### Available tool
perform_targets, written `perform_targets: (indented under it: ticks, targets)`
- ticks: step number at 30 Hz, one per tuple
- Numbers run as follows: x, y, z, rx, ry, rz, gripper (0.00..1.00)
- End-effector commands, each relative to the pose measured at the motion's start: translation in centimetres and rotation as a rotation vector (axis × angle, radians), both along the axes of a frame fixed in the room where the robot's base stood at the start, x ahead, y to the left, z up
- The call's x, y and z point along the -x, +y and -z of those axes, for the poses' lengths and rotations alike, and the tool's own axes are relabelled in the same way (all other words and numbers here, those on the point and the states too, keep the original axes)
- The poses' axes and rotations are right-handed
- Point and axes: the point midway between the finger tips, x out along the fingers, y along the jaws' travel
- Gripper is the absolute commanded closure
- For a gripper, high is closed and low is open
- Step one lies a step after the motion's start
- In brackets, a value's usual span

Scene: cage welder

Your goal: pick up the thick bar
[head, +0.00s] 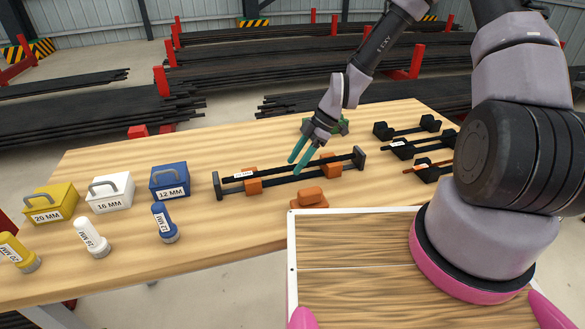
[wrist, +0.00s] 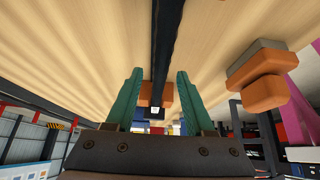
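A long dark bar with a white label (head: 243,175) lies across orange supports (head: 252,186) between upright black end plates on the wooden table. I cannot tell from its look whether this is the thick bar. My gripper (head: 294,166) is over the middle of this bar, with its teal fingers pointing down. In the wrist view my gripper (wrist: 159,75) is open, and a dark bar (wrist: 168,40) runs between the two fingers with a gap on each side. Whether the fingertips reach down past the bar is unclear.
Shorter labelled bars on black stands (head: 405,146) are at the right of the table. Yellow (head: 50,204), white (head: 110,193) and blue (head: 170,181) cases stand at the left, with matching cylinders in front. A loose orange block (head: 309,198) lies near the front edge.

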Motion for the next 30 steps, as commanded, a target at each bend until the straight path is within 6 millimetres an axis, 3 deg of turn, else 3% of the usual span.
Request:
perform_targets:
  ticks: [1,3,4,30]
  targets:
    - [-0.01,0.00,-0.01,0.000,0.000,0.000,0.69]
    - [-0.01,-0.01,-0.02,0.000,0.000,0.000,0.96]
    - [-0.01,0.00,-0.02,0.000,0.000,0.000,1.00]
    - [-0.05,-0.01,-0.07,0.000,-0.001,0.000,1.00]
